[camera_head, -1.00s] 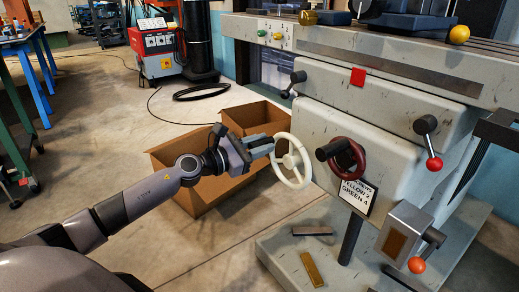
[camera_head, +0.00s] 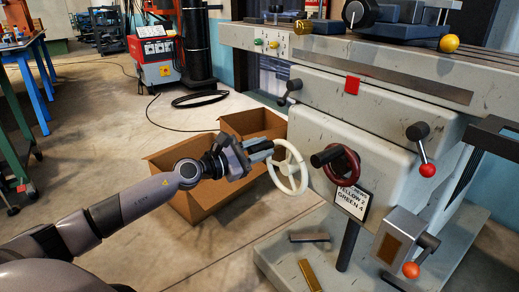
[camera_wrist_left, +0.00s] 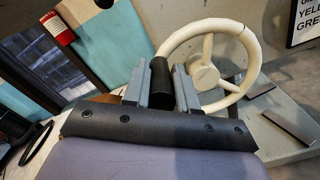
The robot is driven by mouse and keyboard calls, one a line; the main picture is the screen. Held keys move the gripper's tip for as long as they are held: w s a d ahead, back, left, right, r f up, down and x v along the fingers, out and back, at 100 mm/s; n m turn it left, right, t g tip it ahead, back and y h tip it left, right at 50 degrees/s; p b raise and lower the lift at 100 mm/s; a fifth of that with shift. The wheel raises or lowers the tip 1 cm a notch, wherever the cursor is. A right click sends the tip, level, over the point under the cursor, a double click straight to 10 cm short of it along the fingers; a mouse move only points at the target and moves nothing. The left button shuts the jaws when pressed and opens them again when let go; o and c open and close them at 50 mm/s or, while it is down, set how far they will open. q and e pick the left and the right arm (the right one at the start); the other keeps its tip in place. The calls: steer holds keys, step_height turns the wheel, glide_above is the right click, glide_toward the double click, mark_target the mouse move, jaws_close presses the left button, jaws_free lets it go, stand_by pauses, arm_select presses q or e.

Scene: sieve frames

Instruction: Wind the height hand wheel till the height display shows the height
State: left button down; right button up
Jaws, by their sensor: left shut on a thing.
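A white three-spoked hand wheel (camera_head: 287,167) stands out from the left side of the grey machine. It also shows in the left wrist view (camera_wrist_left: 207,70). My left gripper (camera_head: 266,151) is at the wheel's upper left rim. In the left wrist view its fingers (camera_wrist_left: 160,88) are shut on the wheel's black handle (camera_wrist_left: 160,78). A dark red hand wheel (camera_head: 345,163) with a black handle is on the machine's front face. I cannot make out a height display with a readable figure. My right gripper is not in view.
A sign (camera_head: 352,198) reading "YELLOW 2, GREEN 4" hangs below the red wheel. Levers with red (camera_head: 428,170) and orange (camera_head: 411,270) knobs stick out at the right. Open cardboard boxes (camera_head: 205,205) stand on the floor behind my left arm.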

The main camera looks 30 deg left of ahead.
arm_select(q)
steer(key=shift+s+d+f, duration=0.15)
steer(key=shift+d+f, duration=0.25)
steer(key=shift+f, duration=0.05)
steer(key=c, duration=0.9)
jaws_free()
steer(key=shift+a+r, duration=0.15)
steer(key=shift+b+v, duration=0.7)
steer(key=shift+v, duration=2.85)
